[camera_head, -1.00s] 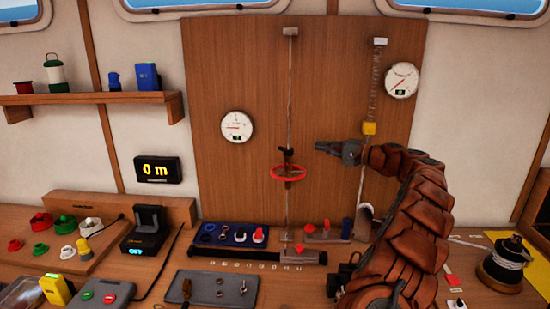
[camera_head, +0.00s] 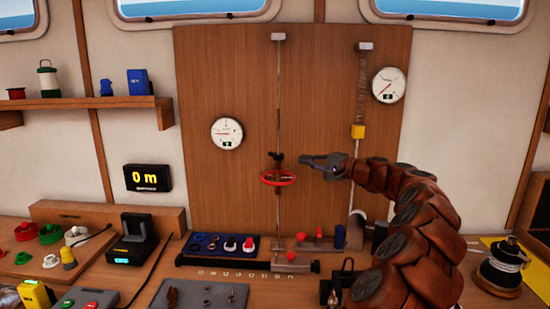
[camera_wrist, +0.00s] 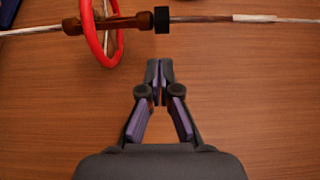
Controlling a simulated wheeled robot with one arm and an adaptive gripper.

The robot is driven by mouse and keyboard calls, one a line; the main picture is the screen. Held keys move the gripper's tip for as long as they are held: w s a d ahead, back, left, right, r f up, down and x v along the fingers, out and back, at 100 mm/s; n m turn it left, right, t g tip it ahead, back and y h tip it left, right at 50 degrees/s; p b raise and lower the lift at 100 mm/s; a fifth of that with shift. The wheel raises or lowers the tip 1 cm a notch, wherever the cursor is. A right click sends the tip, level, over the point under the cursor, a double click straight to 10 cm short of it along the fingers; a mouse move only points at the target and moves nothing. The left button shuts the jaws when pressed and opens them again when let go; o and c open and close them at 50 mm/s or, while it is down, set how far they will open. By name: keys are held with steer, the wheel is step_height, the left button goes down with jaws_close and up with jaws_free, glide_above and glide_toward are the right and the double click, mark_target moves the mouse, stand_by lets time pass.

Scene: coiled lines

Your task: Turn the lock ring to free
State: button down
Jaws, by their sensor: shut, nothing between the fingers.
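A red ring (camera_head: 278,179) sits around a brown fitting on the vertical line in front of the wooden panel. A black collar (camera_head: 277,158) is on the same line just above it. I cannot tell for certain which is the lock ring. In the wrist view the line runs sideways along the top, with the red ring (camera_wrist: 88,36) at upper left, cut by the frame edge, and the black collar (camera_wrist: 161,19) beside the fitting. My gripper (camera_head: 304,159) is right of the collar, about level with it. In the wrist view my gripper (camera_wrist: 159,70) is shut, empty and apart from both.
A second line with a spring and yellow block (camera_head: 358,132) hangs to the right, behind my arm. Round gauges (camera_head: 227,133) are on the panel. Space directly around the ring is clear.

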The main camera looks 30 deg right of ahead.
mark_target(280, 155)
steer(key=p+x, duration=0.3)
steer(key=x, duration=0.7)
